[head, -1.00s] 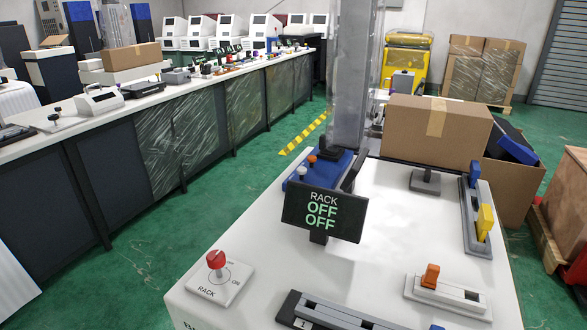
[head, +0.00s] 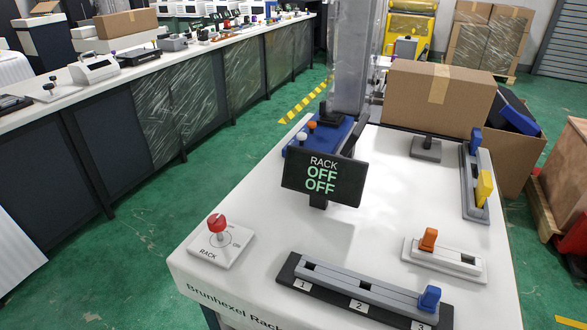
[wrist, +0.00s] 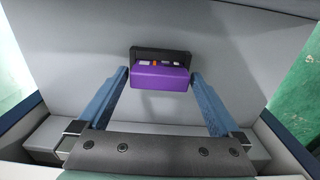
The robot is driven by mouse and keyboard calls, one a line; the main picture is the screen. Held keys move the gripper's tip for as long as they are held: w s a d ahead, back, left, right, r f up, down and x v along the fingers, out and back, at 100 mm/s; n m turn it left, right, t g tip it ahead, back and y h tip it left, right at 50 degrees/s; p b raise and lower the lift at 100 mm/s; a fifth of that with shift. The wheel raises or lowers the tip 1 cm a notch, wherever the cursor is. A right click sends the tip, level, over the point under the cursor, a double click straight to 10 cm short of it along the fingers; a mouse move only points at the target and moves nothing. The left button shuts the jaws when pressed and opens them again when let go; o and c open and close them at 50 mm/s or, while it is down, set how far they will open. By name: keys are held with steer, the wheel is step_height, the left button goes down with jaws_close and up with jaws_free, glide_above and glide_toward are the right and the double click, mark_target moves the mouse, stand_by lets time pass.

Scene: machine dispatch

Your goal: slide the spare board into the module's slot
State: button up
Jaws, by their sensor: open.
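In the wrist view a purple block (wrist: 160,79) sits at the front of a dark holder (wrist: 160,53) with small white and orange details on top. I cannot tell whether it is the spare board. My gripper (wrist: 160,87) is open, its two blue fingers on either side of the purple block, with small gaps. My gripper is not in the head view. There, a grey rail on a dark base (head: 335,287), marked 1, 2 and 3, has a blue handle (head: 429,298) at its right end. I cannot tell which thing is the module.
A cardboard box (head: 438,102) stands at the back. Green floor is clear at left.

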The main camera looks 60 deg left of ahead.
step_height(320, 180, up, 12)
steer(key=p, duration=0.3)
steer(key=shift+f, duration=0.15)
stand_by(0.4)
